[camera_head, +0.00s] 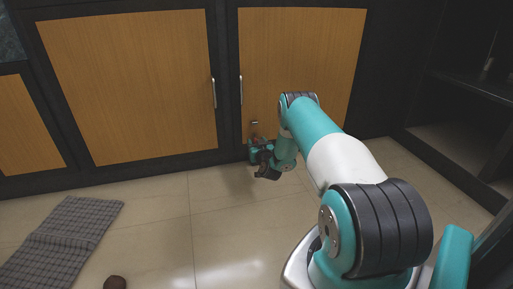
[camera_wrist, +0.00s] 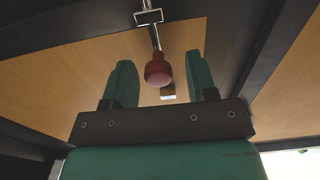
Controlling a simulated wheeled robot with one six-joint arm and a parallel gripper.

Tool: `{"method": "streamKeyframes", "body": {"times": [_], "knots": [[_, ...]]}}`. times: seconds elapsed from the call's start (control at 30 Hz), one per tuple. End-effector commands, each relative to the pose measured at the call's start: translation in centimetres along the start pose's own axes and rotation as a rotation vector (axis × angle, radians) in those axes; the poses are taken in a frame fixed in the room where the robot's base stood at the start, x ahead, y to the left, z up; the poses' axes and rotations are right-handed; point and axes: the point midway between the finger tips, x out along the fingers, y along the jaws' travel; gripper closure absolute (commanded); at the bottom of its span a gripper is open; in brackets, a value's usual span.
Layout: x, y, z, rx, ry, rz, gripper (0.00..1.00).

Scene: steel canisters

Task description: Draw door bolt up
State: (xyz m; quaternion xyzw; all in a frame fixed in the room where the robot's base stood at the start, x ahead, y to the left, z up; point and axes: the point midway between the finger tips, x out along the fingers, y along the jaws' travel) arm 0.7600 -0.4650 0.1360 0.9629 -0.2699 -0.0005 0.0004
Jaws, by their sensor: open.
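The door bolt shows in the wrist view as a dark red rounded knob (camera_wrist: 158,72) on a thin metal rod, with a pale rectangular metal bracket (camera_wrist: 148,17) beyond it on the dark frame. My gripper (camera_wrist: 160,60) is open, with one green finger on each side of the knob and visible gaps between. I cannot tell how deep the knob sits between the fingers. A small metal plate (camera_wrist: 168,92) shows just behind the knob. In the head view my gripper (camera_head: 260,150) is low at the foot of the right wooden door (camera_head: 290,60), and hides most of the bolt.
A left wooden door (camera_head: 130,85) with a vertical handle (camera_head: 213,93) stands beside the right door, which has its own handle (camera_head: 241,90). A grey checked mat (camera_head: 65,240) and a small brown round object (camera_head: 115,282) lie on the tiled floor. Dark shelving (camera_head: 465,110) stands at right.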

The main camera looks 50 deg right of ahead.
Motion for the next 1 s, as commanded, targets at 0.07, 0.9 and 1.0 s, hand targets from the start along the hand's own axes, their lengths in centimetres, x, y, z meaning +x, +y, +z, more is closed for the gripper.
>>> {"method": "streamKeyframes", "body": {"times": [0.07,0.9,1.0], "knots": [[0.4,0.0,0.1,0.000,0.002,0.001,0.48],[0.7,0.1,-0.8,0.001,0.001,0.004,1.00],[0.7,0.1,-2.1,0.001,0.001,0.003,1.00]]}}
